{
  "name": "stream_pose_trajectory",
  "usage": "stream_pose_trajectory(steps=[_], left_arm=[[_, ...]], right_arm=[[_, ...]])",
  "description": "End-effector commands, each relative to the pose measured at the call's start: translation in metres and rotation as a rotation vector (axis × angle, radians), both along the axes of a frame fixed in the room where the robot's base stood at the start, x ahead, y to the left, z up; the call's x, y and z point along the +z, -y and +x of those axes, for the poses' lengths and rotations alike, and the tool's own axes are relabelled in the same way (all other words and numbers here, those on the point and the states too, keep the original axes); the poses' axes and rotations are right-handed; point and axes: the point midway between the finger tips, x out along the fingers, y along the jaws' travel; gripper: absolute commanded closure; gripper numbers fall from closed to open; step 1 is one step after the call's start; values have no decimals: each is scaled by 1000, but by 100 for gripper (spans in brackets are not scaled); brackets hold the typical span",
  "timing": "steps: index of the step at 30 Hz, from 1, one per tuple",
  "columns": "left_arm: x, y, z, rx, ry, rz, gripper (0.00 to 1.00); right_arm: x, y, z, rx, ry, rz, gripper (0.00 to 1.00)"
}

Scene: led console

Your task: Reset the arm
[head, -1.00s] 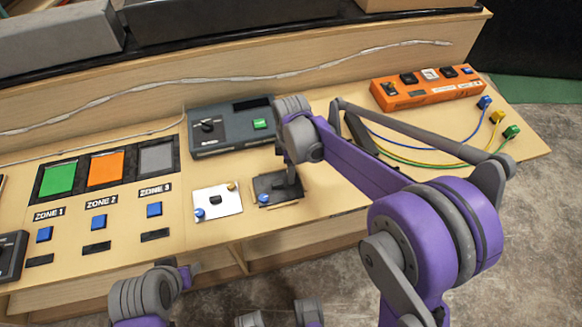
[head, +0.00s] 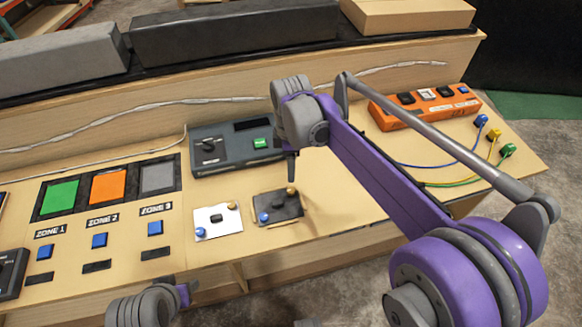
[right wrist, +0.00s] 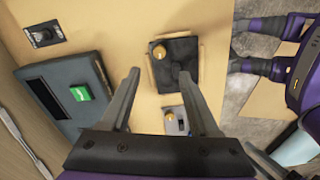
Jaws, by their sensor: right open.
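My right arm reaches over the console desk from the right in the head view, and its gripper (head: 291,165) hangs above the desk, partly hidden by the wrist. In the right wrist view the right gripper (right wrist: 164,90) has its two fingers spread apart with nothing between them. Below it lies a black plate (right wrist: 173,65) with a dark middle knob and a brass knob; the plate (head: 278,207) also shows in the head view. My left arm shows only in part at the bottom of the head view; its gripper fingers cannot be made out.
A grey box with a green button (head: 237,150) stands behind the plates. A white plate (head: 218,221) lies left of the black one. Three zone panels (head: 108,186) are at the left. An orange box (head: 425,106) and coloured cable plugs (head: 494,135) are at the right.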

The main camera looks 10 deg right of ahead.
Motion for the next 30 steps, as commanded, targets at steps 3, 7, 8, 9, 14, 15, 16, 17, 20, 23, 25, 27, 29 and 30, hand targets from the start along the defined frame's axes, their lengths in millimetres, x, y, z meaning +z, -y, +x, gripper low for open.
stream_pose_trajectory(steps=[3,7,8,9,14,15,16,17,20,23,25,27,29,30], left_arm=[[0,0,0,0,0,0,50],[0,0,0,0,0,0,50],[0,0,0,0,0,0,50],[0,0,0,0,0,0,50],[1,0,0,0,0,0,50],[3,0,0,0,1,0,50],[5,0,1,0,1,0,50],[7,0,1,0,2,0,50],[17,0,2,0,6,0,50],[30,0,4,0,10,0,50],[38,0,6,0,14,0,50],[47,0,8,0,17,0,50],[54,0,10,0,20,0,50],[59,0,11,0,23,0,50]], right_arm=[[0,0,0,0,0,0,38],[0,0,0,0,0,0,38],[0,0,0,0,0,0,38],[0,0,0,0,0,0,38],[2,1,-3,-16,6,1,38],[5,2,-6,-36,14,1,38],[7,4,-10,-59,21,2,38],[11,6,-15,-89,31,4,38],[24,14,-40,-238,83,16,38],[35,23,-73,-435,148,42,38],[40,29,-96,-576,194,68,38],[42,35,-119,-717,239,100,38],[41,39,-138,-835,275,133,38],[40,41,-149,-910,297,155,38]])
